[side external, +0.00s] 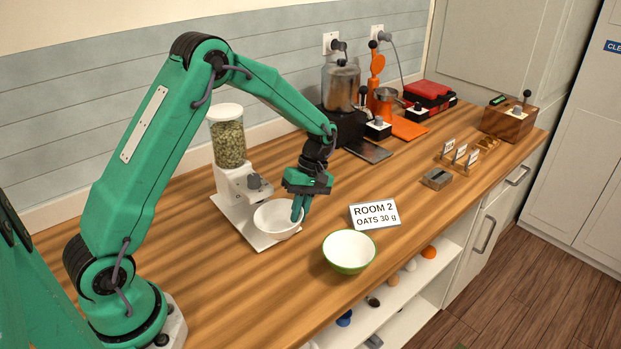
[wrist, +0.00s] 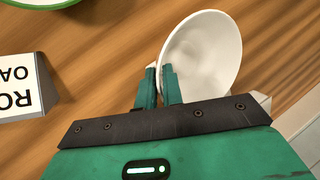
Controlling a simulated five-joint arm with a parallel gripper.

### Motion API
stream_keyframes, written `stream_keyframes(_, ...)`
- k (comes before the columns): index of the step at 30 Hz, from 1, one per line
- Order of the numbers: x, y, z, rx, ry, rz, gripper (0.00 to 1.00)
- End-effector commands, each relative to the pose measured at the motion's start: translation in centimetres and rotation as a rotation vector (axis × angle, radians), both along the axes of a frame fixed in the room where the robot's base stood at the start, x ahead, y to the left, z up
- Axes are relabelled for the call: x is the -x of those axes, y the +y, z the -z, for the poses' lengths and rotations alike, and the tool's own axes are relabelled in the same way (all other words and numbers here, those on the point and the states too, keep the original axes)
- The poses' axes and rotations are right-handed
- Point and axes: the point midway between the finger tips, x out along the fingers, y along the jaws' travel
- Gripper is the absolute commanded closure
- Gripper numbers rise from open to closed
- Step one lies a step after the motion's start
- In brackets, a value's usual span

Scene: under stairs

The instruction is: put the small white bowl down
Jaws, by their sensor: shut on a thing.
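The small white bowl (side external: 272,217) is at the foot of the oats dispenser (side external: 240,182), over its white base plate (side external: 262,240). My gripper (side external: 299,212) points down and is shut on the bowl's near right rim. In the wrist view, the two green fingers of my gripper (wrist: 160,74) pinch the rim, and the bowl (wrist: 208,52) opens to the right of them. The bowl looks empty. I cannot tell whether its underside touches the base plate.
A green bowl with a white inside (side external: 349,251) stands near the counter's front edge. A sign reading "ROOM 2 OATS 30 g" (side external: 375,215) stands behind it. A blender (side external: 341,92), an orange press (side external: 376,75) and a wooden box (side external: 509,119) are farther back. Bare counter lies left of the dispenser.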

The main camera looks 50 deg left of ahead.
Motion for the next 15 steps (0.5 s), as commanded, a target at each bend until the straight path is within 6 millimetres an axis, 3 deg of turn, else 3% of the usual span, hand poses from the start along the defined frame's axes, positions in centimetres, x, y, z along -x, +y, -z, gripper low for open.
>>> stream_keyframes(9,0.77,-0.1,0.4,0.001,0.011,-0.001,1.0)
stream_keyframes(13,0.74,-0.09,0.39,0.001,0.01,-0.001,0.7)
stream_keyframes(15,0.69,-0.09,0.36,0.001,0.009,0.0,0.7)
